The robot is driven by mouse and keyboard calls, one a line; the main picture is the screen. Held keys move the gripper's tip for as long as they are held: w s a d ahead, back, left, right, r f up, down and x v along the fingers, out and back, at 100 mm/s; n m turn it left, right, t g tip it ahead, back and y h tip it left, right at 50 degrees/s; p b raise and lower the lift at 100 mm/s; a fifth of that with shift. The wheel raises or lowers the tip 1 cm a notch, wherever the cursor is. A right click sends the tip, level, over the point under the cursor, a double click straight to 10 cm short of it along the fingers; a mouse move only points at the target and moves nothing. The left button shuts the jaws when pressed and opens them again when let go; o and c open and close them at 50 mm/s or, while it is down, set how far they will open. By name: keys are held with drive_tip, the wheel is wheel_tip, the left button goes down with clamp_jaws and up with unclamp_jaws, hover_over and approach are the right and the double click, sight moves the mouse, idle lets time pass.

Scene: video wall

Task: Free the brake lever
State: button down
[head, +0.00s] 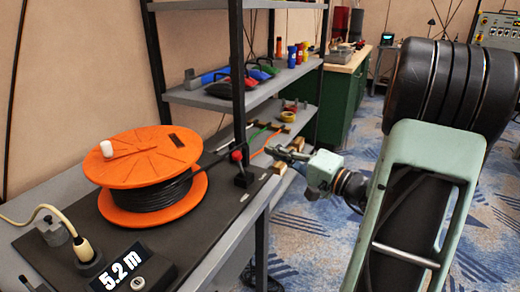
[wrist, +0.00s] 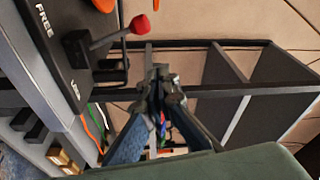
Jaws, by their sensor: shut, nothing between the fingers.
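The brake lever has a red knob (head: 237,156) and a black base (head: 243,178) at the right edge of the dark mat, beside the cable reel. In the wrist view its knob (wrist: 141,24) is at the top and its dark arm runs left to a black block (wrist: 77,48). The label FREE (wrist: 44,20) is printed left of the block; a second label is too small to read. My gripper (head: 284,153) is shut and empty, right of the lever and apart from it. Its fingertips also show in the wrist view (wrist: 160,76), below the knob.
An orange cable reel (head: 150,152) with black cable stands on the bench. A display reading 5.2 m (head: 124,271) and a cable plug (head: 84,248) sit at the front. A black shelf post (head: 238,80) rises close behind the lever. Shelves (head: 205,95) hold tools.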

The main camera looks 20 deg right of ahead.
drive_tip(key=v, duration=0.6)
drive_tip(key=shift+s+p, duration=0.15)
drive_tip(key=shift+p, duration=0.15)
drive_tip(key=shift+d+f, duration=0.1)
